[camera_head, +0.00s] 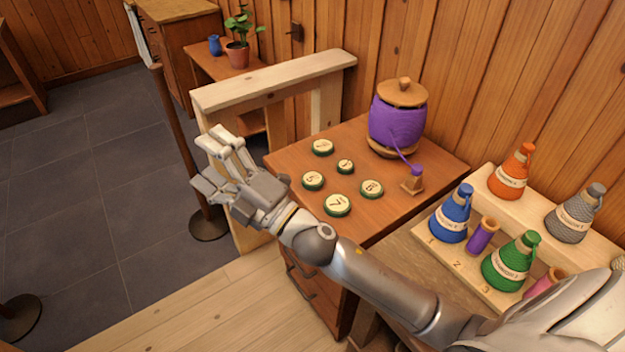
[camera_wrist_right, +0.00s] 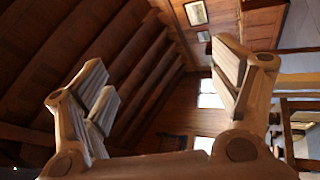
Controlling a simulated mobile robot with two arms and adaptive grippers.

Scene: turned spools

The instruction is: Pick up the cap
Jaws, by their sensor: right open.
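Several round green-rimmed caps with pale numbered tops lie apart on the brown wooden cabinet top; one of them (camera_head: 337,205) is at the front with a 7, and a smaller one (camera_head: 345,167) is in the middle. I cannot tell which one is the cap meant. My right gripper (camera_head: 219,166) is open and empty, in the air left of the cabinet, near the pale wooden rail. In the right wrist view its two fingers (camera_wrist_right: 165,90) stand wide apart with only ceiling and walls behind them. My left gripper is not in view.
The pale rail (camera_head: 275,82) borders the cabinet's left.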

